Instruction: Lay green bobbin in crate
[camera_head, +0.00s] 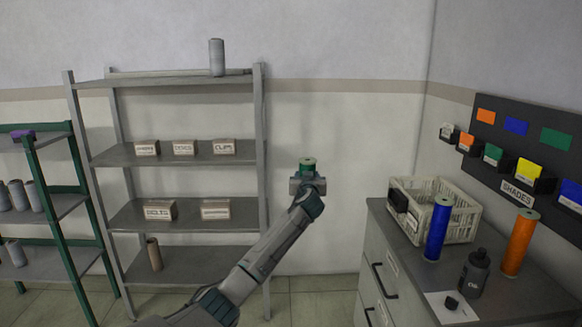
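My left arm comes in from the lower left, and its gripper (307,185) is raised in front of the wall, between the grey shelf and the cabinet. It is shut on the green bobbin (308,166), whose green top and tan core end show above the fingers. The lower part of the bobbin is hidden by the gripper. The cream crate (462,232) stands on the cabinet top to the right, apart from the gripper. A dark label is on its left side. My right gripper is not in view.
On the cabinet top (500,292), a blue bobbin (438,228) and an orange bobbin (520,243) stand upright near the crate, with a dark bottle (474,273) between them. A shades board (535,150) hangs behind. The grey shelf (190,210) holds small boxes.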

